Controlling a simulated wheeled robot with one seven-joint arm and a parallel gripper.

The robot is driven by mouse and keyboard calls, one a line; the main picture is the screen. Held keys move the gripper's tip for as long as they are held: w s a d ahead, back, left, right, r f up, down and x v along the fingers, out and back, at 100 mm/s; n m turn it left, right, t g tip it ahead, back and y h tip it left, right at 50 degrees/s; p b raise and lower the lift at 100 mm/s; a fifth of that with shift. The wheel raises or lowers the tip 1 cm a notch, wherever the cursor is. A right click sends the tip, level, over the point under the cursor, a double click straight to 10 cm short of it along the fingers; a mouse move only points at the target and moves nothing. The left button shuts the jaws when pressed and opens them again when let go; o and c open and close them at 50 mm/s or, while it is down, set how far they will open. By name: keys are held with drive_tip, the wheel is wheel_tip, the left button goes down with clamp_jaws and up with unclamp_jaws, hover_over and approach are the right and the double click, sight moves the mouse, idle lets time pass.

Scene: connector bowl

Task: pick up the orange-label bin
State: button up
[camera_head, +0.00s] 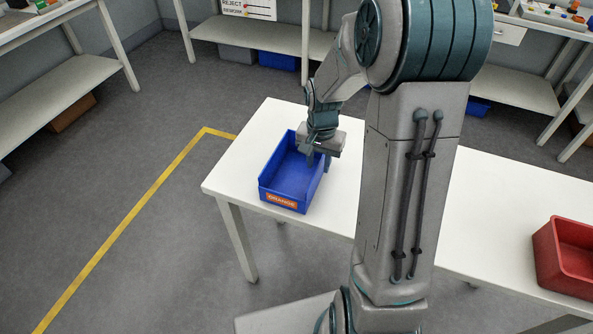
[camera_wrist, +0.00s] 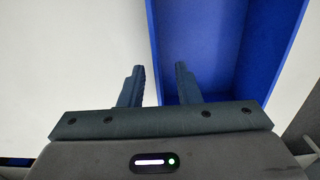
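The blue bin (camera_head: 265,190) sits upright on the white table near its left end. Its front carries an orange label (camera_head: 281,201) that reads "ORANGE". My gripper (camera_head: 318,160) is at the bin's right wall, pointing down. In the wrist view the bin (camera_wrist: 275,50) fills the upper right. My gripper (camera_wrist: 160,78) shows there with its two fingers apart. The bin's wall edge lies between them, one finger over the inside and the other outside. I see a gap beside the wall, so it is not clamped. The bin looks empty.
A red bin (camera_head: 560,265) stands at the right end of the white table (camera_head: 240,160). My arm hides the middle of the table. Shelved benches line the back and left, and a yellow line (camera_head: 130,220) marks the floor.

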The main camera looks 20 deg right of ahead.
sight(318, 173)
drive_tip(key=shift+s+f, duration=0.15)
drive_tip(key=shift+f, duration=2.2)
clamp_jaws()
drive_tip(key=shift+r, duration=0.15)
